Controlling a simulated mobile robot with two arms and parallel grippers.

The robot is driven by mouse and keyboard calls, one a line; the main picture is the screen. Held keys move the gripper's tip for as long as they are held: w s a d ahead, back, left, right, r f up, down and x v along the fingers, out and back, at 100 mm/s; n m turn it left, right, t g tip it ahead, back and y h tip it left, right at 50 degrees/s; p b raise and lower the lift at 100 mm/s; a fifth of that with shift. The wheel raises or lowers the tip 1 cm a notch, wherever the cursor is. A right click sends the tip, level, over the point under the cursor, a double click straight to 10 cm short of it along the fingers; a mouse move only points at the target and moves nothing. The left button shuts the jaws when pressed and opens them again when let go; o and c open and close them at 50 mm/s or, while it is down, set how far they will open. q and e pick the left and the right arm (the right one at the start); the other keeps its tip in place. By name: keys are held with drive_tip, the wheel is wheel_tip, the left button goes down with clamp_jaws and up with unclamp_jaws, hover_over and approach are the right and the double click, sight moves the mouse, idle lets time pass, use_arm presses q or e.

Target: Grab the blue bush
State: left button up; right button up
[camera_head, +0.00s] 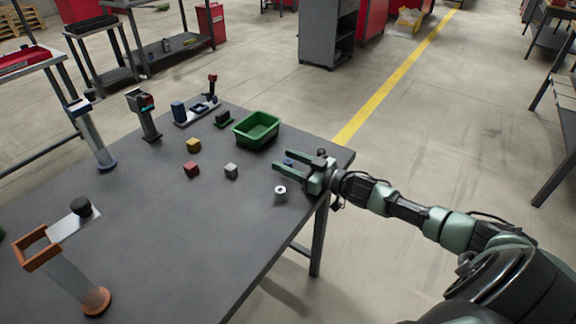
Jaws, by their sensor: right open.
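A small blue piece (288,162), which looks like the blue bush, shows at the right side of the dark table. It is partly hidden by my right gripper (277,160). My right gripper is open, with its two green fingers pointing left over the table near the right edge. The blue piece shows between the fingers; I cannot tell whether they touch it. My left gripper is not in view.
A silver ring (280,191) stands just in front of my right gripper. A green bin (256,130) lies behind it. Yellow (193,145), red (191,169) and grey (231,171) cubes are left. An orange-framed stand (66,272) is at front left. The table's middle is clear.

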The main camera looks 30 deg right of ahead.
clamp_jaws()
drive_tip(key=shift+r, duration=0.15)
